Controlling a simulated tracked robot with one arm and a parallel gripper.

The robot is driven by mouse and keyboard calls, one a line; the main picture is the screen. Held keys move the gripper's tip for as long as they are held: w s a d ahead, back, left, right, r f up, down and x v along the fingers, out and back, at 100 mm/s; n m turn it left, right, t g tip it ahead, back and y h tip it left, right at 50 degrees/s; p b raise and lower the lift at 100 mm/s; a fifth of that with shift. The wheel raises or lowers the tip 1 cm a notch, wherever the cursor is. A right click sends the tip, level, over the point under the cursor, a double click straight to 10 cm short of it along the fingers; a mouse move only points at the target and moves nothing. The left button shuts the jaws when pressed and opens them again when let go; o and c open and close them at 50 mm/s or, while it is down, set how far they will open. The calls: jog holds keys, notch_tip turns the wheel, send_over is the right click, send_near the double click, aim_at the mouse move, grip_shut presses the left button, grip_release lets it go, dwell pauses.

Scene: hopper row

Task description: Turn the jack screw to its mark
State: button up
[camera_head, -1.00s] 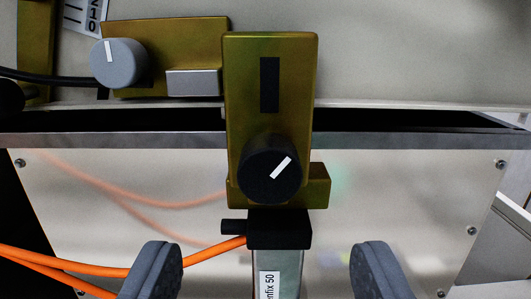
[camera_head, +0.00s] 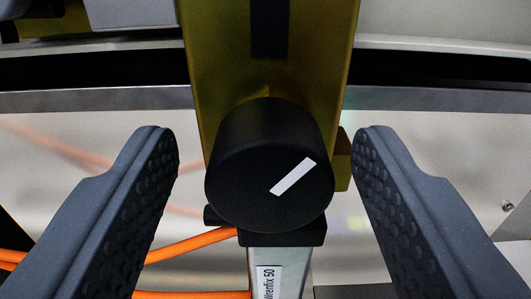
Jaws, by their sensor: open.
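The jack screw shows as a black round knob (camera_head: 250,165) with a white pointer line (camera_head: 293,177) slanting toward the upper right. It sits on a brass-coloured upright bracket (camera_head: 320,60) with a dark slot (camera_head: 270,28) above the knob. I cannot make out a separate mark around the knob. My gripper (camera_head: 266,145) is open, with one grey ribbed finger on each side of the knob.
A labelled metal bar (camera_head: 268,280) hangs below the knob under a black block. Orange cables (camera_head: 190,244) run from that block to the left. A shiny panel (camera_head: 420,140) lies behind, below a dark gap and rail (camera_head: 430,98).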

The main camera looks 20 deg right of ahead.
jog(key=c, duration=1)
jog(key=shift+o, duration=0.2)
jog(key=shift+s+d+m+b, duration=0.1)
jog(key=shift+d+m+b, duration=0.1)
jog(key=shift+m+b, duration=0.3)
jog(key=shift+f, duration=0.1)
jog(key=shift+m, duration=1.4)
